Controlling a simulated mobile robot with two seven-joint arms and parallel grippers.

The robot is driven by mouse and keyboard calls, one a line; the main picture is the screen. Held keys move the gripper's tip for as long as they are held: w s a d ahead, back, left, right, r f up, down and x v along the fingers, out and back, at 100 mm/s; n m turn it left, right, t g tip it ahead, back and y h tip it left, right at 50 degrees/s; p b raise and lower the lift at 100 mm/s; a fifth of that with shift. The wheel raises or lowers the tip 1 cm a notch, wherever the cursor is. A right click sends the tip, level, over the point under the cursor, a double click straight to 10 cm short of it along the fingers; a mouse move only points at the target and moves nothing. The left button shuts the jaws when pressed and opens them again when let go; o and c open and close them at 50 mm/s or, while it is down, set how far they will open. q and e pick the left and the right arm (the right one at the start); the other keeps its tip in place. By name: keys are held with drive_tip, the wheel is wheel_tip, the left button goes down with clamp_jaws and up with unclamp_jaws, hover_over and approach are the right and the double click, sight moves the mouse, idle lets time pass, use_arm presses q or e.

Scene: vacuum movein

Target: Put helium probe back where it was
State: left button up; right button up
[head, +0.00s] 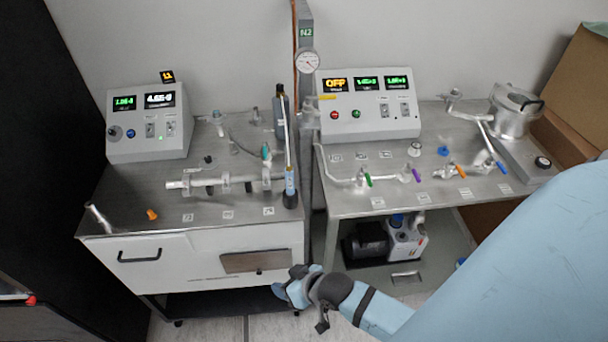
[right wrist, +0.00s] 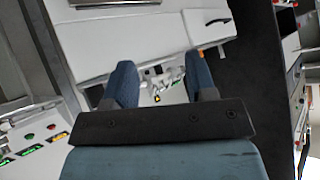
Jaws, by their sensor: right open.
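My right gripper (head: 284,288) is low in front of the left cart, below and apart from the probe. In the right wrist view its two blue fingers (right wrist: 161,72) are spread, with nothing held between them. The probe cannot be made out in that view. My left gripper is not in view.
The left cart bears a control box (head: 149,124), a metal pipe assembly (head: 222,182) and an orange-tipped part (head: 152,214). A vertical post with a gauge (head: 307,62) separates it from the right table (head: 345,207), which carries valves and another control box (head: 368,104).

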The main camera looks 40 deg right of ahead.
drive_tip(key=s+n+t, duration=0.1)
drive_tip(key=s+n, duration=0.1)
drive_tip(key=s, duration=0.4)
drive_tip(key=shift+s+a+f+t, duration=0.2)
drive_tip(key=shift+s+f+t, duration=0.15)
drive_tip(key=shift+s+t, duration=0.05)
idle(1.0)
drive_tip(key=shift+o, duration=0.4)
drive_tip(key=shift+a, duration=0.1)
idle(0.3)
